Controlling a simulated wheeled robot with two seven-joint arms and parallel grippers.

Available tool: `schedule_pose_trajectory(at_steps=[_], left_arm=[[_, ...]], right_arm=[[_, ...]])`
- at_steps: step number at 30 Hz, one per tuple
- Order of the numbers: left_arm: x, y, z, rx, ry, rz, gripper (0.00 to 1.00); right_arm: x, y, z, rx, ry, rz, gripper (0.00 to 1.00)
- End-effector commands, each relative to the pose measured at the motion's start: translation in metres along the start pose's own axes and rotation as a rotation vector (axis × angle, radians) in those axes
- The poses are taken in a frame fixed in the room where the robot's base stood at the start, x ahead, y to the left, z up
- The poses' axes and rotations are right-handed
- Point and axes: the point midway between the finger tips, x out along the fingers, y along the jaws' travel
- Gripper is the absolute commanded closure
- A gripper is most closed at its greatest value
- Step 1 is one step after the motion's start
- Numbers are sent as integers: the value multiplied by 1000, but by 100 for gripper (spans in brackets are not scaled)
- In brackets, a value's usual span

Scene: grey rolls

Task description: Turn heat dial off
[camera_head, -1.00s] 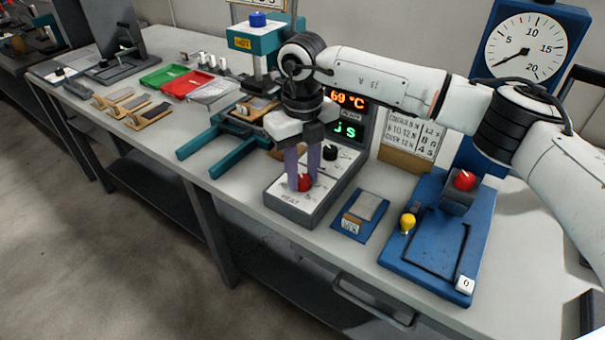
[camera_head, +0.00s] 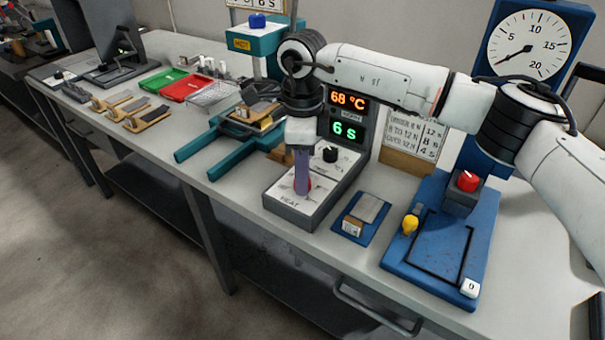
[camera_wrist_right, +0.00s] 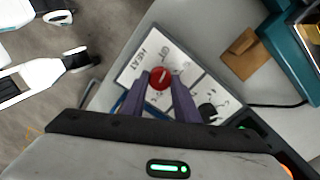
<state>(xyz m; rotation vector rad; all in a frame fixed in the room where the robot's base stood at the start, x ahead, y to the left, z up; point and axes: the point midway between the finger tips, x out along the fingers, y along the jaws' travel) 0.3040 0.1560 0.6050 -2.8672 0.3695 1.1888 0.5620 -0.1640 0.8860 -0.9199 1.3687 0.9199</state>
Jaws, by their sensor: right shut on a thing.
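The red heat dial (camera_wrist_right: 159,78) sits on the white top of the grey control box (camera_head: 289,212), beside the printed word HEAT. In the head view the dial (camera_head: 309,184) is partly hidden by my fingers. My right gripper (camera_wrist_right: 160,82) points down at the box, its purple fingers shut on the red dial, one on each side. The right gripper also shows in the head view (camera_head: 303,186). A black dial (camera_head: 330,154) is on the same box. The display (camera_head: 348,115) behind reads 68 °C in orange and 6 S in green. My left gripper is not in view.
A teal press (camera_head: 255,42) with teal rails stands left of the box. A blue pad (camera_head: 351,228) and a blue fixture (camera_head: 396,256) with a yellow knob and red knob lie right. A dial gauge (camera_head: 528,45) stands behind. Red and green trays are at the far left.

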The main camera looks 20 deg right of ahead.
Motion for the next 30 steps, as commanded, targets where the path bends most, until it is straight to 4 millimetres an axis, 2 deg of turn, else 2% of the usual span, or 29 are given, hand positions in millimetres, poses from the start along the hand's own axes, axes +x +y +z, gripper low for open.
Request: schedule_pose_trajectory(at_steps=[12,30], left_arm=[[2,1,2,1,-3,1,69],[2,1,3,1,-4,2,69]], right_arm=[[-2,-1,0,-230,-3,-3,95],[-2,-1,0,-280,-3,-4,95]])
